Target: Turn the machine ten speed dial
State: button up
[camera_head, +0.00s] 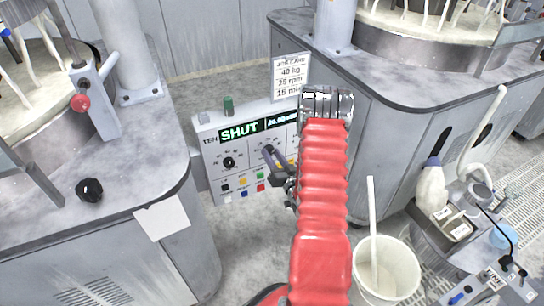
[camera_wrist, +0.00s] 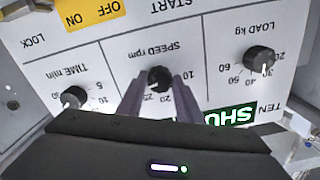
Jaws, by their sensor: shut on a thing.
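The machine ten control panel (camera_head: 216,151) stands low between two machines, its display reading SHUT. My gripper (camera_head: 268,151) reaches its middle from the right. In the wrist view the panel appears upside down, and the black speed dial (camera_wrist: 158,77), labelled Speed rpm, sits between the two fingers (camera_wrist: 159,91) of my gripper, which are shut on it. A pale mark shows on the dial's lower part, but its exact setting is unclear. In the head view my gripper hides the speed dial. The load dial (camera_wrist: 259,60) and time dial (camera_wrist: 75,97) lie either side.
A job card (camera_head: 291,77) above the panel reads 40 kg, 25 rpm, 15 min. Coloured buttons (camera_head: 243,181) sit below the dials. A white bucket (camera_head: 400,262) with a stick stands right of my arm. Machine bodies close in on both sides.

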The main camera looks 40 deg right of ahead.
jog(key=n, duration=0.3)
jog(key=shift+n, duration=2.2)
jog(key=o, duration=1)
jog(key=shift+o, duration=0.2)
jog(key=v, duration=1.3)
jog(key=shift+s+a, duration=0.15)
jog(key=shift+s, duration=0.2)
